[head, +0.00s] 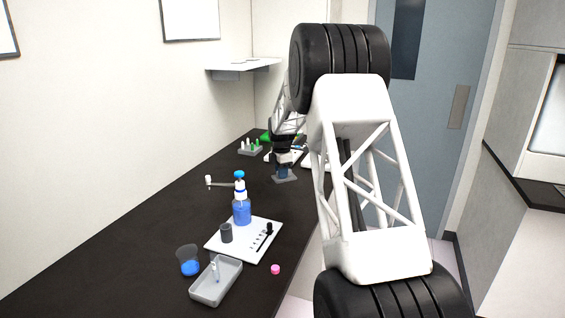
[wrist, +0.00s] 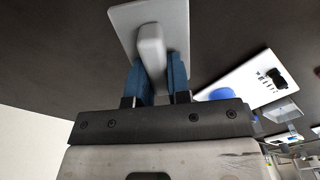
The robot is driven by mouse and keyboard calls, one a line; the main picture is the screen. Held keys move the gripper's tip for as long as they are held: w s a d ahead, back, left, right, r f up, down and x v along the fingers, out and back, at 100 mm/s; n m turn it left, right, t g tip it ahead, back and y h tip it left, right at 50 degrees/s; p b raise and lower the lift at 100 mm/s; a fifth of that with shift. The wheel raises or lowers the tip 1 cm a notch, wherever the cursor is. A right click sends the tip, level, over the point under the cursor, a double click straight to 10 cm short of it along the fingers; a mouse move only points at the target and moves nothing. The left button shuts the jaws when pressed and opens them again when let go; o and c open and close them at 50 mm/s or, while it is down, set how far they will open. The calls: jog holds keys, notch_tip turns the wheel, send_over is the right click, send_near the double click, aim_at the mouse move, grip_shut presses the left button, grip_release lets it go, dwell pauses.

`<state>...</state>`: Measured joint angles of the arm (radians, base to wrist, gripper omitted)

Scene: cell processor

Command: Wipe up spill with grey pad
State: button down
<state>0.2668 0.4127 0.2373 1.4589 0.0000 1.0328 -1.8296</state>
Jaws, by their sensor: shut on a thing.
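The grey pad (wrist: 125,20) is a flat plate with a raised block-like handle (wrist: 150,48). My gripper (wrist: 158,82), with blue fingers, is shut on that handle in the wrist view. In the head view my gripper (head: 283,170) is at the far part of the dark bench, with the pad (head: 287,180) under it. I cannot tell whether the pad touches the bench. No spill can be made out clearly.
A white tray (head: 217,243) holds a blue bottle (head: 242,211) and a dark cylinder (head: 226,233). Near it are a cup of blue liquid (head: 188,261), a grey bin (head: 204,290) and a pink cap (head: 275,269). A rack (head: 250,150) stands farther back. The bench's left side is clear.

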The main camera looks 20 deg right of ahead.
jog(key=w+a+r+m, duration=0.1)
jog(key=a+r+m, duration=0.1)
jog(key=a, duration=1)
jog(key=w+a+r+m, duration=0.1)
jog(key=a+r+m, duration=0.1)
jog(key=a, duration=1)
jog(key=s+a+r+m, duration=0.1)
jog(key=s+a, duration=0.3)
jog(key=a, duration=0.6)
jog(key=s+a+m, duration=0.2)
jog(key=s+a, duration=0.3)
jog(key=a, duration=0.5)
jog(key=s+a+r+m, duration=0.1)
jog(key=s+a, duration=0.3)
jog(key=a, duration=0.5)
jog(key=s+a+m, duration=0.5)
jog(key=s+a, duration=1.5)
jog(key=s, duration=0.1)
jog(key=s+a+m, duration=0.1)
jog(key=s+a, duration=0.2)
jog(key=s, duration=0.6)
jog(key=s+a+f+m, duration=0.1)
jog(key=s+a, duration=0.3)
jog(key=s, duration=0.5)
jog(key=s+a+f+m, duration=0.1)
jog(key=s+a+m, duration=0.2)
jog(key=s, duration=0.6)
jog(key=shift+s+a+f, duration=0.2)
jog(key=shift+a, duration=0.55)
jog(key=shift+w, duration=0.1)
